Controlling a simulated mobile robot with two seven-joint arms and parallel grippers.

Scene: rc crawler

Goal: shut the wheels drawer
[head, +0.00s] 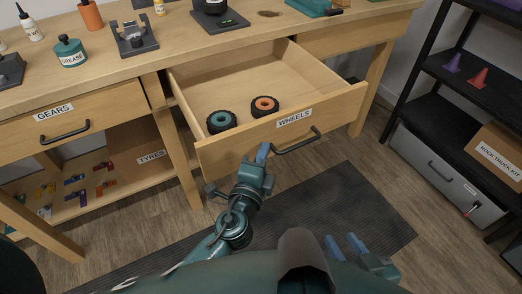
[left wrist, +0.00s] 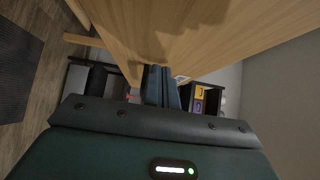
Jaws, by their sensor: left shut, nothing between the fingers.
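The wheels drawer (head: 222,153) is pulled out of the workbench in the head view, its front labelled WHEELS. A black bar handle (head: 297,143) is on its front. A teal-hubbed wheel (head: 221,122) and an orange-hubbed wheel (head: 264,106) lie inside near the front. My left gripper (head: 262,152) is shut and empty, its blue fingertips at the drawer front just left of the handle. I cannot tell whether they touch it. The shut fingers also show in the left wrist view (left wrist: 160,86), close to a wooden surface. My right gripper (head: 344,243) is open and empty, low over the mat.
The GEARS drawer (head: 95,116) at left is shut. Below it is an open shelf (head: 142,178) labelled TYRES with coloured parts. A grease pot (head: 70,52) and other items stand on the bench top. A black rack (head: 455,85) stands at right. A dark mat (head: 335,205) covers the floor.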

